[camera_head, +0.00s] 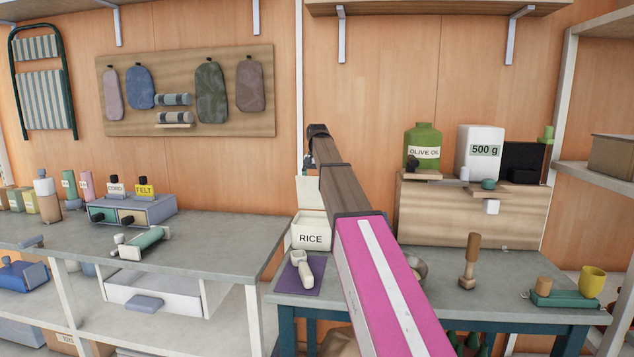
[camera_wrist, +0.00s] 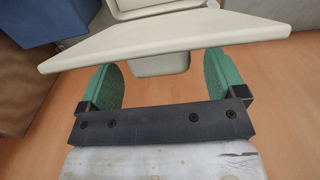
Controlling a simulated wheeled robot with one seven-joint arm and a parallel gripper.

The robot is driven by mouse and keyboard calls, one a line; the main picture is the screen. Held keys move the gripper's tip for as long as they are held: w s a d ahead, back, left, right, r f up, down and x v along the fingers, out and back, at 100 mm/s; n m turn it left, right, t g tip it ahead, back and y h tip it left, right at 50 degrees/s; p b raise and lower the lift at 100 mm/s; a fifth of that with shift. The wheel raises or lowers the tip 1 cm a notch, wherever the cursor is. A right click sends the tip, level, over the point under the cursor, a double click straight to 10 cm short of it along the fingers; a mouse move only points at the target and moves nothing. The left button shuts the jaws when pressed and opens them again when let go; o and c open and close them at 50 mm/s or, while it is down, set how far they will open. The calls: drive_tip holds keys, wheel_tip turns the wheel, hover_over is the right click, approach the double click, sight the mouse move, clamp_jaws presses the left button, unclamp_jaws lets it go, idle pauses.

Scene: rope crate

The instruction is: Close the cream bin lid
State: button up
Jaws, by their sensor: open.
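The cream bin (camera_head: 311,232), labelled RICE, stands at the back left of the right-hand bench. Its lid (camera_head: 307,190) stands up at the back of the bin, raised open. In the wrist view the lid (camera_wrist: 165,38) is a wide cream panel across the top of the picture, with a small cream tab (camera_wrist: 160,66) below its edge. My gripper (camera_wrist: 161,80) is open, its two green fingers apart on either side of the tab. Whether they touch the lid I cannot tell. In the head view my gripper (camera_head: 309,163) is just above the lid, mostly hidden by my arm.
A white scoop (camera_head: 301,268) lies on a purple mat (camera_head: 313,281) in front of the bin. A metal bowl (camera_head: 417,269) is partly behind my arm. A wooden-handled tool (camera_head: 469,262) stands to the right. A wooden box (camera_head: 438,213) carries an olive oil can (camera_head: 423,146) and scale.

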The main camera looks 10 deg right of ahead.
sight(314, 197)
drive_tip(key=shift+f, duration=0.45)
drive_tip(key=c, duration=1.3)
drive_tip(key=shift+s+a+f+t+h, duration=0.1)
drive_tip(key=shift+s+a+t+h, duration=0.1)
drive_tip(key=shift+s+t, duration=0.35)
drive_tip(key=shift+s+a+f+t+h, duration=0.15)
drive_tip(key=shift+s+t, duration=0.2)
drive_tip(key=shift+s, duration=0.3)
drive_tip(key=shift+s+a+f+t+h, duration=0.5)
drive_tip(key=shift+s+f+t, duration=0.95)
drive_tip(key=shift+t, duration=0.1)
drive_tip(key=shift+s+a+f+t+h, duration=0.45)
drive_tip(key=shift+s+f+t, duration=0.95)
drive_tip(key=shift+t, duration=0.1)
drive_tip(key=shift+s+a+f+t+h, duration=0.5)
drive_tip(key=shift+s+f+t, duration=0.95)
drive_tip(key=shift+t, duration=0.1)
drive_tip(key=o, duration=1.3)
drive_tip(key=shift+r, duration=0.1)
